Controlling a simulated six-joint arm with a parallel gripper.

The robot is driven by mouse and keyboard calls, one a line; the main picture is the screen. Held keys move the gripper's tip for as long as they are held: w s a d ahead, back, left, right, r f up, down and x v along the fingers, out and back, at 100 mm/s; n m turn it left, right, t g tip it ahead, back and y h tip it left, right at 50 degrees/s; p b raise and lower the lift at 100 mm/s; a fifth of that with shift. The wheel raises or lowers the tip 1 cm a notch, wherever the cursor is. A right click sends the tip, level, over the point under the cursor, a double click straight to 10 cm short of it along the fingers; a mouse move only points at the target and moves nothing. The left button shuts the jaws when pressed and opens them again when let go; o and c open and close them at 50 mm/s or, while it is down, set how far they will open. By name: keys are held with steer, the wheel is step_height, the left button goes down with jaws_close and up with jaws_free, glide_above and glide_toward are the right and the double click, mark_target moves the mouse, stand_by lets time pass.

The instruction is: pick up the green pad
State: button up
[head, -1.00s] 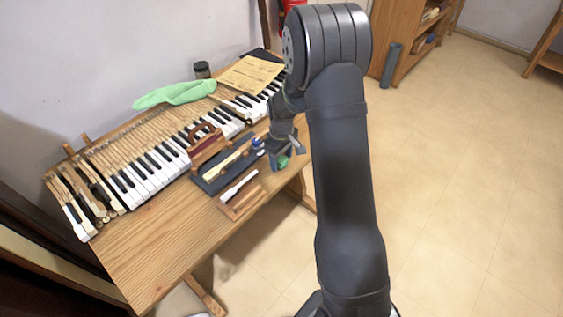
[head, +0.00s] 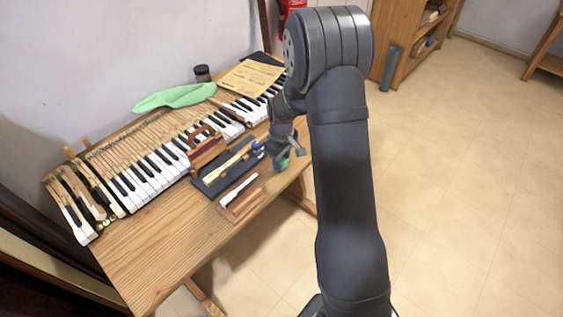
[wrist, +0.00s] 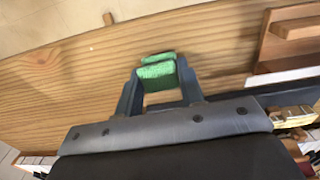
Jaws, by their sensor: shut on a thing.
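The green pad (wrist: 157,74) shows between the fingertips of my gripper (wrist: 158,88) in the wrist view, with wooden tabletop around it. My gripper is shut on the pad. In the head view my gripper (head: 283,158) is over the right front edge of the table, and a small bit of the green pad (head: 283,163) shows at its fingers. Most of the pad is hidden there by the fingers. I cannot tell whether the pad touches the tabletop.
A dark tray (head: 228,171) and a small wooden block with a white key (head: 240,198) lie left of my gripper. A keyboard (head: 150,170) and a green cloth (head: 175,97) lie farther back. The table's front left (head: 150,260) is clear.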

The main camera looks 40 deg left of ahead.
step_height(320, 180, up, 3)
steer(key=w+d+r, duration=0.4)
steer(key=d+r, duration=0.3)
steer(key=d, duration=0.4)
steer(key=shift+w, duration=0.1)
steer(key=shift+o, duration=0.7)
steer(key=s+a+n, duration=0.3)
steer(key=a, duration=0.1)
steer(key=s+a+r+n, duration=0.1)
steer(key=s+a+n, duration=0.2)
steer(key=a, duration=0.2)
steer(key=s+a+n, duration=0.3)
steer(key=a, duration=0.2)
steer(key=shift+s+a+r+n, duration=0.15)
steer(key=shift+s+r+n, duration=0.15)
steer(key=shift+n, duration=0.1)
steer(key=shift+c, duration=0.3)
steer(key=s+a+r+n, duration=0.1)
steer(key=s+a+n, duration=0.7)
steer(key=s, duration=0.3)
steer(key=shift+s+a+r, duration=0.15)
steer(key=shift+a+r, duration=0.05)
steer(key=shift+a, duration=0.15)
